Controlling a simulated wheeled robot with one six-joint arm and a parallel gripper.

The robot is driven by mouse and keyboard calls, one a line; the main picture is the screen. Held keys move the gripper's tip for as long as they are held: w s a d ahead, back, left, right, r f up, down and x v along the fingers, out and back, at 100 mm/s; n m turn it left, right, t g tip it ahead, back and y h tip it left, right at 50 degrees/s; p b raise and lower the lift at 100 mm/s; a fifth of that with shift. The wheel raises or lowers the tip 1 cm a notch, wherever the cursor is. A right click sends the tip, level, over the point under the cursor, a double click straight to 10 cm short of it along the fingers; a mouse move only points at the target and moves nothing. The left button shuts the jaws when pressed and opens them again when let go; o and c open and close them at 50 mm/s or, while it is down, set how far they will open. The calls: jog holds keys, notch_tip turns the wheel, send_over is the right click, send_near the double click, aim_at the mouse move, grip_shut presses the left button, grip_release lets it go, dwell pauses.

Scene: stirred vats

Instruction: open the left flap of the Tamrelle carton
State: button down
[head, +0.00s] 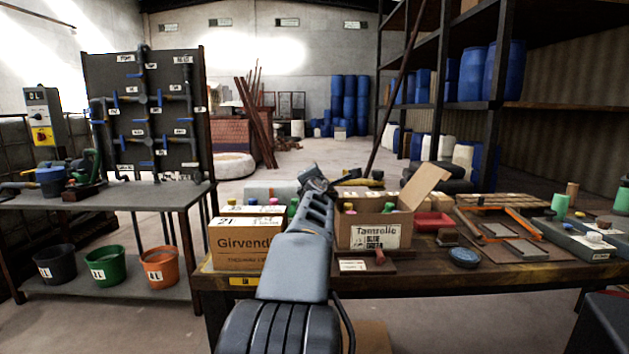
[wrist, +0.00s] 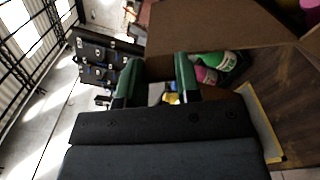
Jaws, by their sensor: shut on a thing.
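The Tamrelle carton (head: 372,237) stands on the wooden table, with bottle caps showing in its top. Its right flap (head: 427,186) stands open, slanting up and outward. My gripper (head: 318,176) is at the carton's upper left; my arm hides part of that side. In the wrist view my gripper (wrist: 158,70) has its two green fingers on either side of brown cardboard, which appears to be the left flap; its edge is hard to make out. Green and pink bottles (wrist: 222,62) lie in view beside the right finger.
The Girvend carton (head: 240,244) stands just left of my arm. A red tray (head: 433,221), a blue round dish (head: 464,257) and an orange frame (head: 480,222) lie right of the Tamrelle carton. A small label card (head: 353,265) lies in front.

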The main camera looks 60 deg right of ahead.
jog(key=shift+f, duration=0.1)
jog(key=c, duration=0.8)
grip_release()
jog(key=p+v, duration=0.1)
jog(key=v, duration=1.2)
jog(key=shift+a+p, duration=0.35)
jog(key=shift+s, duration=0.15)
